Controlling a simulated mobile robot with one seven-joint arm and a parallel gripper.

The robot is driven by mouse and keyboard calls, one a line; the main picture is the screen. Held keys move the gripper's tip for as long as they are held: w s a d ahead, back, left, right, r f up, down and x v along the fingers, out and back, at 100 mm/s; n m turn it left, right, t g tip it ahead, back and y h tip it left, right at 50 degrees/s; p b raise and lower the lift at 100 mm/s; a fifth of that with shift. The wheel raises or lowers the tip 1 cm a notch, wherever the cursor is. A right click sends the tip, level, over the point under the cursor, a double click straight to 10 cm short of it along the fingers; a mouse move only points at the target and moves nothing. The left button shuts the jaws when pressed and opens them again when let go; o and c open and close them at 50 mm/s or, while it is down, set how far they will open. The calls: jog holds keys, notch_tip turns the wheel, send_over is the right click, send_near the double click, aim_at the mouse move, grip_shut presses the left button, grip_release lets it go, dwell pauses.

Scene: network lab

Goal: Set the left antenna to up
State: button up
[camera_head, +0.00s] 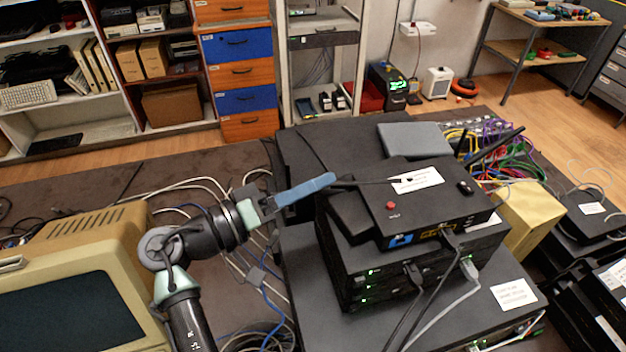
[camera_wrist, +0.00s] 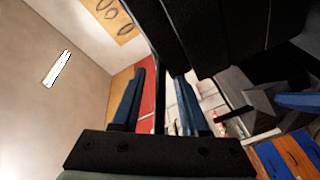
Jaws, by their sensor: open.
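The black router (camera_head: 430,205) sits on top of a stack of black boxes, with a white label and a red button on its top. Its left antenna (camera_head: 362,183) is a thin dark rod lying nearly flat, pointing left toward my gripper. The right antenna (camera_head: 497,145) slants up and to the right. My gripper (camera_head: 325,181) is open at the left of the router, its blue fingers at the antenna's outer end. In the wrist view a dark rod, seemingly the antenna (camera_wrist: 159,90), shows between the two blue fingers; contact cannot be told.
Stacked black units (camera_head: 370,270) with cables plugged in front stand under the router. A grey box (camera_head: 413,140) lies behind it. A beige monitor (camera_head: 75,285) stands at the left.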

jog(key=shift+d, duration=0.1)
grip_shut()
dwell(1.4)
